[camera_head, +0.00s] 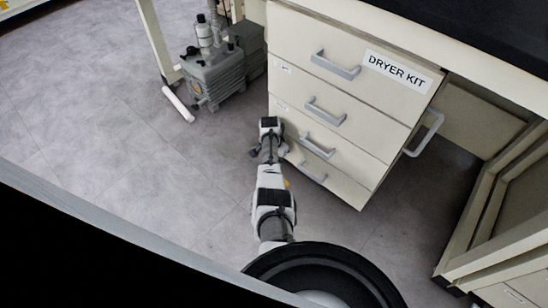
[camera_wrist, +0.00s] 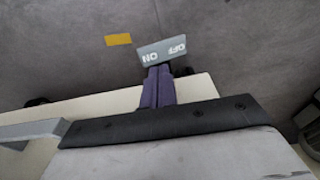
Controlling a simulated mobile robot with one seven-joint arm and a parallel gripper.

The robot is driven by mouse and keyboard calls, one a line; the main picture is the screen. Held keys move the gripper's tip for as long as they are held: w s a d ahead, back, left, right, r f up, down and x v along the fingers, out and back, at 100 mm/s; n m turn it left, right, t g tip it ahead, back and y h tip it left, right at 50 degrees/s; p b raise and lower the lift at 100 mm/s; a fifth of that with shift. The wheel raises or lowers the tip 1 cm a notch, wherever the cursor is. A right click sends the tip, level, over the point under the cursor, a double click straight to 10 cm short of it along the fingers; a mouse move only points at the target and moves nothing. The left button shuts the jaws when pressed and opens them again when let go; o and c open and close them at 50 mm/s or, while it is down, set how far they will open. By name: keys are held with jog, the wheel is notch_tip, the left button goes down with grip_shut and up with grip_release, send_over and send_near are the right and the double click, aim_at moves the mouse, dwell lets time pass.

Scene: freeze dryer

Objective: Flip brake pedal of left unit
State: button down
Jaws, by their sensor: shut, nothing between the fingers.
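The brake pedal (camera_wrist: 162,50) is a small grey plate with white ON and OFF lettering, upside down in the wrist view. It sticks out from low on a cream drawer unit (camera_wrist: 190,88). My gripper (camera_wrist: 157,72) has its dark fingers together with nothing between them. The fingertips are right at the pedal's lower edge in the picture; I cannot tell whether they touch it. In the head view the drawer unit (camera_head: 318,88) bears a DRYER KIT label, and my arm reaches down along its left side. The pedal and my fingertips are not discernible there.
A grey vacuum pump (camera_head: 213,76) stands on the floor left of the drawer unit. Drawer handles (camera_head: 325,112) jut from the front. A yellow rectangle (camera_wrist: 118,40) shows left of the pedal. A cream framed cabinet (camera_head: 505,215) is at right.

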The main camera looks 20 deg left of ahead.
jog(key=shift+s+d+f+p, duration=0.3)
jog(key=shift+d+f+p, duration=0.35)
jog(key=shift+p, duration=0.3)
notch_tip(320, 180, up, 2)
jog(key=shift+d+r+p, duration=0.1)
jog(key=shift+p, duration=0.85)
jog(key=shift+r, duration=0.1)
jog(key=shift+a, duration=0.2)
jog(key=shift+s, duration=0.2)
